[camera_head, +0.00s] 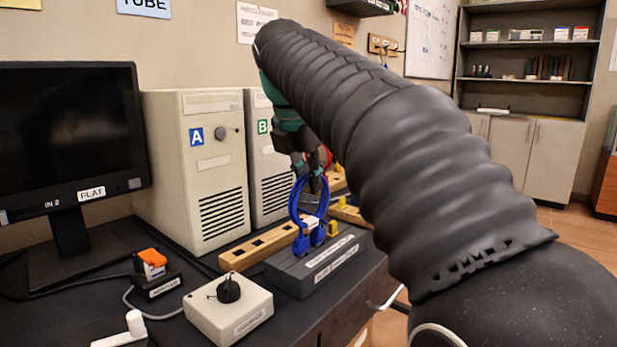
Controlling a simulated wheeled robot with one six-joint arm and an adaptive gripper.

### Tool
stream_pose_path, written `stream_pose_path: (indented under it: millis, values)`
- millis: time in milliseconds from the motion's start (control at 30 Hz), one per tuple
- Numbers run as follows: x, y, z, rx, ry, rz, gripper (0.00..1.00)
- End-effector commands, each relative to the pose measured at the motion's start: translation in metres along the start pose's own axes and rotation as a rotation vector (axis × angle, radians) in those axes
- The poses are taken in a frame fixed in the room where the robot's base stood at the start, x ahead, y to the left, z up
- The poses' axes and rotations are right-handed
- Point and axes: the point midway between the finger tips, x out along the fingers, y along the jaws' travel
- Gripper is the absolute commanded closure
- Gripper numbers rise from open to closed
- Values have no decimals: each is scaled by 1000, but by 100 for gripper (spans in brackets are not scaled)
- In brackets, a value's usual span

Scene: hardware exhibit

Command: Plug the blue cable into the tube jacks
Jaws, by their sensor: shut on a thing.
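The blue cable (295,203) forms a loop and hangs below my gripper (311,179). My gripper is shut on the upper part of the cable. The two blue plugs (303,244) hang at the lower end, at the top of a long dark grey block (290,276) with white labels. I cannot tell whether the plugs touch the block or hang just above or in front of it. The block's labels are too small to read. A sign reading TUBE (144,5) is on the wall, cut by the top edge. I cannot make out which jacks are the tube jacks.
A wooden slotted strip (240,258) lies behind the block, with yellow parts (333,228) to its right. Towers A (172,130) and B (262,150) stand behind. A FLAT monitor (65,140) is left. A knob box (228,310) and orange switch (152,260) are in front.

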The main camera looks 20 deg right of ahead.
Motion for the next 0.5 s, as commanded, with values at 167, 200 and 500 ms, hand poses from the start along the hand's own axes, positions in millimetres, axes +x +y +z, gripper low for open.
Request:
stream_pose_path:
  millis: [167, 200, 500]
  values:
    - [2, 0, -1, 0, -1, 1, 100]
    - [2, -1, -1, 0, -1, 1, 100]
    - [3, -1, -1, 0, -1, 1, 100]
